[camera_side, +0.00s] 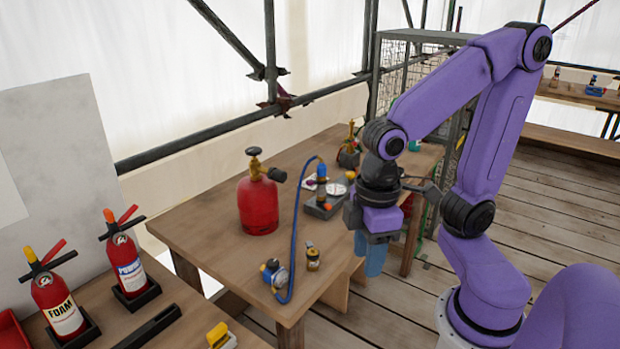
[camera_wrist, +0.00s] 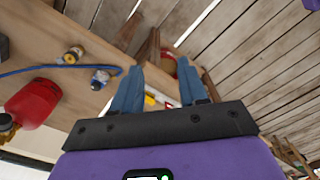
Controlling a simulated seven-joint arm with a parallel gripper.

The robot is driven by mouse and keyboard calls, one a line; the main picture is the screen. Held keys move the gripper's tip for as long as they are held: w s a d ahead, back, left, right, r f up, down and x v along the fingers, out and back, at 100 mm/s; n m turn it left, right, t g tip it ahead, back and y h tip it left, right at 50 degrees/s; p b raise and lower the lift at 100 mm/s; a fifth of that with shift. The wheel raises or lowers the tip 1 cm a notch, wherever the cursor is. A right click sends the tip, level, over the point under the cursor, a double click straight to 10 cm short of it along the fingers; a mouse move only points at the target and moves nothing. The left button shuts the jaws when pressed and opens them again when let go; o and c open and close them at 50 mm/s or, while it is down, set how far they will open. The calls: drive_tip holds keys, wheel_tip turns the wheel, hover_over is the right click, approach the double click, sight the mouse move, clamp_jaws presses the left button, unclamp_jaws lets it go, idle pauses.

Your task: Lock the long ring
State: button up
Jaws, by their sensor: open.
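I cannot pick out a part that is clearly the long ring. A red gas cylinder (camera_side: 259,205) with a brass valve stands upright on the wooden table (camera_side: 190,230); the cylinder also shows at the left of the wrist view (camera_wrist: 36,100). A blue hose (camera_side: 295,235) runs past a small blue fitting (camera_side: 274,273) near the front edge. A small brass fitting (camera_side: 312,258) stands beside it. My gripper (camera_side: 373,262) is at the table's right edge, pointing down. In the wrist view its blue fingers (camera_wrist: 160,78) are apart with nothing held between them.
Two fire extinguishers (camera_side: 60,305) (camera_side: 128,264) stand on a nearer bench. A mesh cage (camera_side: 400,70) stands behind. The table's front left is clear.

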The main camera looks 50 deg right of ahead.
drive_tip(key=w+a+r+m, duration=0.25)
drive_tip(key=w+m, duration=0.45)
drive_tip(key=w, duration=0.4)
drive_tip(key=w+d+r+m, duration=0.1)
drive_tip(key=w+d+m, duration=0.1)
drive_tip(key=w+m, duration=0.3)
drive_tip(key=w+d+r+m, duration=0.2)
drive_tip(key=w+d+m, duration=0.1)
drive_tip(key=w, duration=0.5)
drive_tip(key=m, duration=2.1)
hover_over(310, 181)
wheel_tip(310, 181, down, 18)
drive_tip(key=shift+r, duration=0.1)
clamp_jaws()
